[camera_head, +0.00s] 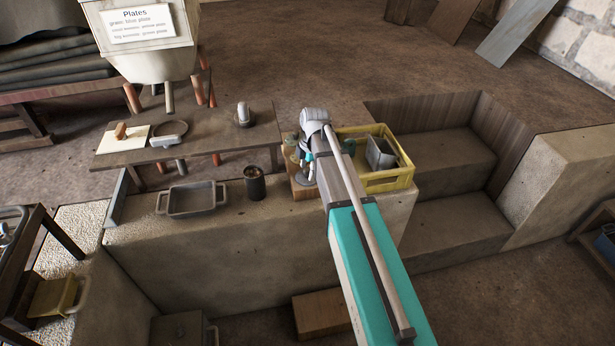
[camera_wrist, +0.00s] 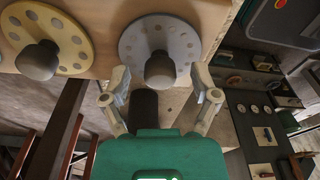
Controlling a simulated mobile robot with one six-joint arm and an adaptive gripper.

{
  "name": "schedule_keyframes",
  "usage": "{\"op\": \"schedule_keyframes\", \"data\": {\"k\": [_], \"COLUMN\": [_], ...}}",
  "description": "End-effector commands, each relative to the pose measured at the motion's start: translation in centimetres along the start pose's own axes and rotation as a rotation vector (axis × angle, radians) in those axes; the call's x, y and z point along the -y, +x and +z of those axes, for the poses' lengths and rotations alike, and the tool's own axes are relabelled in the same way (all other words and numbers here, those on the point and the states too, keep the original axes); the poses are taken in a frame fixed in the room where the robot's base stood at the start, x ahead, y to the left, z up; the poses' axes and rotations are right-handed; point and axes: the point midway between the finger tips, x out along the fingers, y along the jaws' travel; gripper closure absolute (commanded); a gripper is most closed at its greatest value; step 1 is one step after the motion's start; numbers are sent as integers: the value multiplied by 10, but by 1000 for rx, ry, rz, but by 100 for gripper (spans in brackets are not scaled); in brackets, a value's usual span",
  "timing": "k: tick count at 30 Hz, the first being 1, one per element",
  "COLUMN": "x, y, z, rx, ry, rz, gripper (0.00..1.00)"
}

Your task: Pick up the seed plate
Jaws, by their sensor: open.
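Two round plates with rings of holes and dark centre knobs stand out in the wrist view. The blue-grey seed plate (camera_wrist: 184,42) is at top centre, and a yellow seed plate (camera_wrist: 72,45) is at top left. Both are on a light wooden board (camera_wrist: 103,62). My gripper (camera_wrist: 161,88) is open, its two fingers spread below the blue-grey plate, with that plate's knob in line with the gap. I cannot tell how deep the knob lies between the fingers. In the head view my arm hides most of the gripper, and I cannot make out the plates.
A yellow crate (camera_head: 400,178) stands right beside my arm on the stone ledge. A metal tray (camera_head: 192,200) and a dark cup (camera_head: 255,184) stand left of it. A wooden table (camera_head: 215,135) lies behind, below a sign reading "Plates" (camera_head: 138,23).

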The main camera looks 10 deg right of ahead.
Motion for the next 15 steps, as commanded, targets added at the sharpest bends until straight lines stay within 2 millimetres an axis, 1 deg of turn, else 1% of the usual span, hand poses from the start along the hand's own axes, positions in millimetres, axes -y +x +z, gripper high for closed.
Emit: {"op": "schedule_keyframes", "data": {"k": [9,10,14,15], "x": [0,0,0,0], "y": [0,0,0,0], "z": [0,0,0,0], "rx": [0,0,0,0], "ry": [0,0,0,0], "rz": [0,0,0,0], "gripper": [22,24,48,55]}}
